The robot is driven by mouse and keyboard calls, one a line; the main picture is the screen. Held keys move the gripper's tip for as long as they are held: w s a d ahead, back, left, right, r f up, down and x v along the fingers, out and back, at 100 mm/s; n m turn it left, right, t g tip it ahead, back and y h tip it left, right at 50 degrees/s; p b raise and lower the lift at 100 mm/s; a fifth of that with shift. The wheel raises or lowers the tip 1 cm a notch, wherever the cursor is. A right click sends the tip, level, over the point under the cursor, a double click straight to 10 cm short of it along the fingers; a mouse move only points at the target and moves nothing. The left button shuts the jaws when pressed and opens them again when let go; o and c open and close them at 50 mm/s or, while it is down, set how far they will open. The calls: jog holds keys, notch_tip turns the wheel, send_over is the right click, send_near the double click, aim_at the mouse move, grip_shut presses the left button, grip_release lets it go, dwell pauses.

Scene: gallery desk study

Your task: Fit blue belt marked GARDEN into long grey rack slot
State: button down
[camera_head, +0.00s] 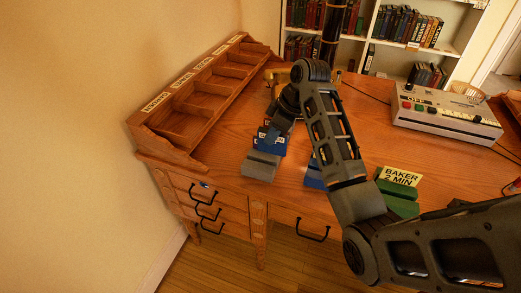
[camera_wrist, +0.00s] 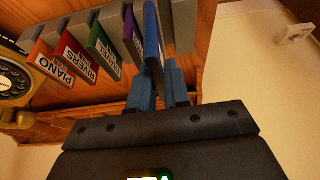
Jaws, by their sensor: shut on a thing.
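My gripper (camera_head: 272,136) is shut on a blue belt (camera_wrist: 152,38), which stands on edge between the two blue fingers (camera_wrist: 160,80) in the wrist view. Its label is turned away, so I cannot read GARDEN there. The long grey rack (camera_head: 260,165) lies on the desk under my gripper; its grey dividers (camera_wrist: 184,25) show in the wrist view. The held belt is beside these dividers, at or just above the rack. I cannot tell whether it is seated in a slot.
A wooden sorter (camera_head: 205,95) lines the desk's left edge.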

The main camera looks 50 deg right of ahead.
aim_at(262, 140)
jog(key=shift+w+a+f, duration=0.95)
jog(key=shift+w+a, duration=0.1)
jog(key=shift+a, duration=0.15)
jog(key=shift+a+f+p, duration=0.1)
jog(key=shift+f+p, duration=0.35)
jog(key=shift+f, duration=1.6)
jog(key=shift+f, duration=0.15)
jog(key=c, duration=1.1)
grip_release()
jog(key=v, duration=1.2)
jog(key=shift+r+b, duration=0.2)
jog(key=shift+b, duration=0.1)
